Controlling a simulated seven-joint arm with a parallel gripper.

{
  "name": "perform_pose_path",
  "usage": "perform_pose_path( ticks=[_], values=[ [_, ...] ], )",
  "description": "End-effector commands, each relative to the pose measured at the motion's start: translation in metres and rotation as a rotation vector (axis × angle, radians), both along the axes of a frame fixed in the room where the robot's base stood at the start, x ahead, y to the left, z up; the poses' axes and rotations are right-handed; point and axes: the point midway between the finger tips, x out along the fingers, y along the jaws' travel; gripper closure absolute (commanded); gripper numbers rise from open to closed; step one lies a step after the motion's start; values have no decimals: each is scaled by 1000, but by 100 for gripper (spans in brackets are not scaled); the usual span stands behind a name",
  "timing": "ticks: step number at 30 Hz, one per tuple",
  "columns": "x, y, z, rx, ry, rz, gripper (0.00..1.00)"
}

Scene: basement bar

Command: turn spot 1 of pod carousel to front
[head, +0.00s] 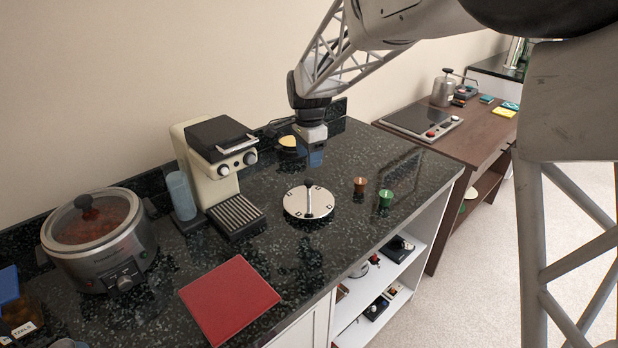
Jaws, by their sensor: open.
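The pod carousel (296,207) is a round, pale disc with a dark knob in its middle and small dark marks near its rim. It lies flat on the dark speckled counter. Its spot numbers are too small to read. My gripper (316,160) points down above the counter, higher than the disc and apart from it, over its far side in the picture. It is open, with nothing seen between the fingers. A brown pod-like piece (360,187) and a green one (385,201) stand on the counter to the right of the disc.
A coffee machine (200,165) and a blue cylinder (180,195) stand left of the disc. A slow cooker (98,240) is at far left. A red square mat (229,298) lies in front. A brown table with a cooktop (420,122) is at the right. Counter around the disc is mostly clear.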

Motion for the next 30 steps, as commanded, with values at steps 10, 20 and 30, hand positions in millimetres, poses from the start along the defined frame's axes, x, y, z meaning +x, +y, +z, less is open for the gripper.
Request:
perform_pose_path(
  ticks=[10,20,30],
  values=[
    [0,0,-29,-1,3,-1,43],
    [0,0,-66,0,2,-1,43],
    [0,0,-76,0,0,-1,43]
  ],
)
